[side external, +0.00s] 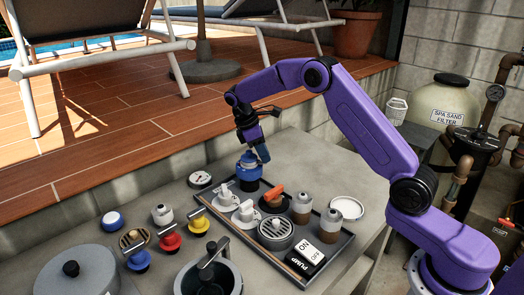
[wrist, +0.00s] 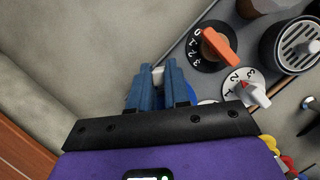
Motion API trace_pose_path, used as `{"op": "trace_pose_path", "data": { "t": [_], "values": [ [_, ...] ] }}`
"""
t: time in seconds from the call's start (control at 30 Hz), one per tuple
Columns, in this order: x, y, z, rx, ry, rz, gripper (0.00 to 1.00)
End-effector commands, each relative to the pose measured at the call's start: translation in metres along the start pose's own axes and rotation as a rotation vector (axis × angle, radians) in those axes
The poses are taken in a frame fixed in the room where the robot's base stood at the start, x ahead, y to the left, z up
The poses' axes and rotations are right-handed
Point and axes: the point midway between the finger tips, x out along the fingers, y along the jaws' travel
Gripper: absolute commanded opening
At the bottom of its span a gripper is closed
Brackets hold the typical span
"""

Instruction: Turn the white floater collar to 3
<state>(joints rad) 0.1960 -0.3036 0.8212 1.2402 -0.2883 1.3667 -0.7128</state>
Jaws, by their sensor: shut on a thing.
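My gripper (wrist: 160,88) points down at the far left corner of the grey tray. Its blue fingers are closed on a small white piece (wrist: 157,74). A round blue floater (side external: 248,172) stands below the fingers; a little of its blue shows beside them in the wrist view. The fingers hide most of the held piece, and I cannot read any number on it. A white dial (wrist: 236,82) beside it has a white lever, printed numbers and a red mark. Two white levered pieces (side external: 222,195) (side external: 245,213) stand near the floater in the side view.
An orange-levered black dial (wrist: 205,48) and a round grilled drain (side external: 276,232) are close by on the tray (side external: 325,262). Two brown-and-grey bottles (side external: 302,207) and a pump switch (side external: 304,257) also stand there. Yellow, red and blue valves (side external: 170,238) lie nearer the front.

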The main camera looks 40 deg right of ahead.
Motion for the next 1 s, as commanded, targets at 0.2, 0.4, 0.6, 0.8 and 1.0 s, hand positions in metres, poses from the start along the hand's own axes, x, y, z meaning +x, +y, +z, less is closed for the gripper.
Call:
{"op": "trace_pose_path", "data": {
  "t": [0.2,0.4,0.6,0.8,1.0],
  "values": [
    [0.003,-0.011,-0.004,0.187,-0.001,-0.085,0.00],
    [0.002,-0.019,-0.006,0.362,-0.002,-0.158,0.00],
    [0.001,-0.026,-0.009,0.539,-0.001,-0.230,0.00],
    [-0.001,-0.032,-0.014,0.704,-0.001,-0.297,0.00],
    [-0.003,-0.035,-0.018,0.843,-0.001,-0.353,0.00]
  ]
}}
